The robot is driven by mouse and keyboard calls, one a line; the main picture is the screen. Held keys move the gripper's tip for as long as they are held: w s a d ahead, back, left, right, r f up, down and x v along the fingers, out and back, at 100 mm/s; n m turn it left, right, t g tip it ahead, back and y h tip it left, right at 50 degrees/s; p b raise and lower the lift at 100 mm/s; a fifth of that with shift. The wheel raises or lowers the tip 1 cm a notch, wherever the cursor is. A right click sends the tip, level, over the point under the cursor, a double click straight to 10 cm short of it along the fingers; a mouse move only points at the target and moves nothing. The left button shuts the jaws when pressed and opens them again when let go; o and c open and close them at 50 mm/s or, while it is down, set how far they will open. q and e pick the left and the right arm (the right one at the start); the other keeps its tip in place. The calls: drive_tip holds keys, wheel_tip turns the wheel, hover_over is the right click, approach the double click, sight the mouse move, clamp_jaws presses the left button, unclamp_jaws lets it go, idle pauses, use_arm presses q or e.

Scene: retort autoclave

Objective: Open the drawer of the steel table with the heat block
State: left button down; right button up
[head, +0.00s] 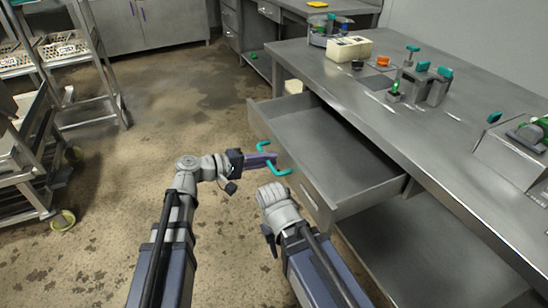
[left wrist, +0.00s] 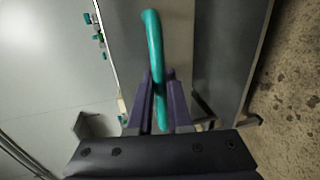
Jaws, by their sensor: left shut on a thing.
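The steel table (head: 452,185) stands on the right of the head view. Its drawer (head: 325,150) is pulled far out, and its inside looks empty. A teal bar handle (head: 277,172) is on the drawer front. My left gripper (head: 268,160) is shut on this handle. The left wrist view shows the teal handle (left wrist: 154,45) between the two dark fingers (left wrist: 160,105). My right arm (head: 280,205) is bent close to the drawer front, and its fingers do not show. I cannot tell which tabletop device is the heat block.
On the tabletop are a cream box (head: 349,48), an orange piece (head: 383,61), several teal-topped grey devices (head: 420,85) and a grey unit (head: 515,150) at the right. A wheeled rack (head: 30,150) stands at the left. The floor (head: 150,120) between is clear.

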use_arm(q)
drive_tip(key=c, duration=0.9)
unclamp_jaws()
drive_tip(key=shift+o, duration=0.2)
drive_tip(key=p+v, duration=0.1)
drive_tip(key=v, duration=0.6)
drive_tip(key=shift+a+p, duration=0.3)
drive_tip(key=shift+a, duration=0.1)
drive_tip(key=shift+s, duration=0.1)
